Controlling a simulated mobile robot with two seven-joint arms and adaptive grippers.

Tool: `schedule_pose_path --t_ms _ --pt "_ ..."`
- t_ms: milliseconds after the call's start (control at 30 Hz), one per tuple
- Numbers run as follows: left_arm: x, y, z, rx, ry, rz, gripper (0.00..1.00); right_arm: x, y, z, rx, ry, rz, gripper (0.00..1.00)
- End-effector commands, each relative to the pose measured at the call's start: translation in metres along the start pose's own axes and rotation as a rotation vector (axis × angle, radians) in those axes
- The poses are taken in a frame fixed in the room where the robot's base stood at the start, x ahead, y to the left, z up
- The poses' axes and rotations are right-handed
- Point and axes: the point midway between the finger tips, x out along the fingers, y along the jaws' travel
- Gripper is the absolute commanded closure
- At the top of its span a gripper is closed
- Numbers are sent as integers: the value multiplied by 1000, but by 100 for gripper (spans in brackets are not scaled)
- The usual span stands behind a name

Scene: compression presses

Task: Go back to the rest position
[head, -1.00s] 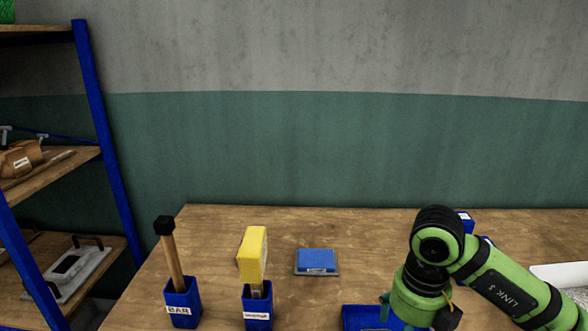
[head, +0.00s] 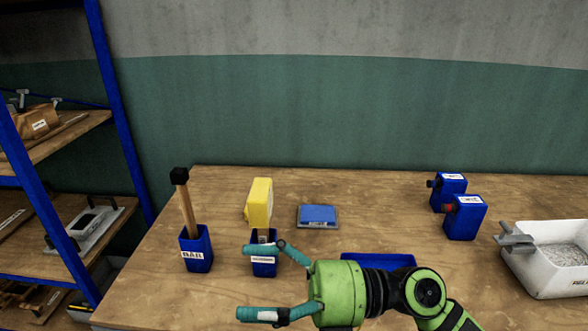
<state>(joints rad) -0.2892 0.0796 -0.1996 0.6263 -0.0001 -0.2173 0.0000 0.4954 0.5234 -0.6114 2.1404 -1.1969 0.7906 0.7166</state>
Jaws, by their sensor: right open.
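My right gripper (head: 262,281) comes in from the lower right, with its teal fingers spread apart, pointing left, and nothing between them. Its upper finger overlaps the front of a blue holder (head: 264,268) in the picture; I cannot tell whether they touch. A yellow-headed tool (head: 260,203) stands upright in that holder. A second blue holder, labelled BAR (head: 196,255), stands to its left with a wooden-handled, black-tipped bar (head: 184,203) tilted in it. My left gripper is out of view.
A blue block on a grey plate (head: 317,216) lies behind the gripper. A blue tray (head: 390,261) is partly hidden by my arm. Two blue boxes (head: 464,218) and a white bin of pellets (head: 560,277) stand at right. Blue-framed shelves (head: 127,150) are at left. The table's back middle is clear.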

Motion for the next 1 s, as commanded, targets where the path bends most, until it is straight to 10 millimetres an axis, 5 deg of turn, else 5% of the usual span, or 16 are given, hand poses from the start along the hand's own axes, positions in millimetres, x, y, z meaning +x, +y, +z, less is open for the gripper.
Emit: schedule_pose_path --t_ms 133,267,367,500,633,800,1000 --pt "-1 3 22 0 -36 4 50 -25 53 34 149 -257 420 8" --pt "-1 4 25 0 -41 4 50 -82 60 78 329 -563 695 8" --pt "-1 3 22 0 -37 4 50 -135 32 106 502 -833 834 8" --pt "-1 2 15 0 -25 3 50 -205 -47 118 781 -1225 907 8" --pt "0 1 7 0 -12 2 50 -248 -133 92 1052 -1543 853 8" --pt "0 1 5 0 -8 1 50 -272 -224 28 1377 -1840 674 8" --pt "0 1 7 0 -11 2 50 -276 -281 -45 1650 -2018 444 8"
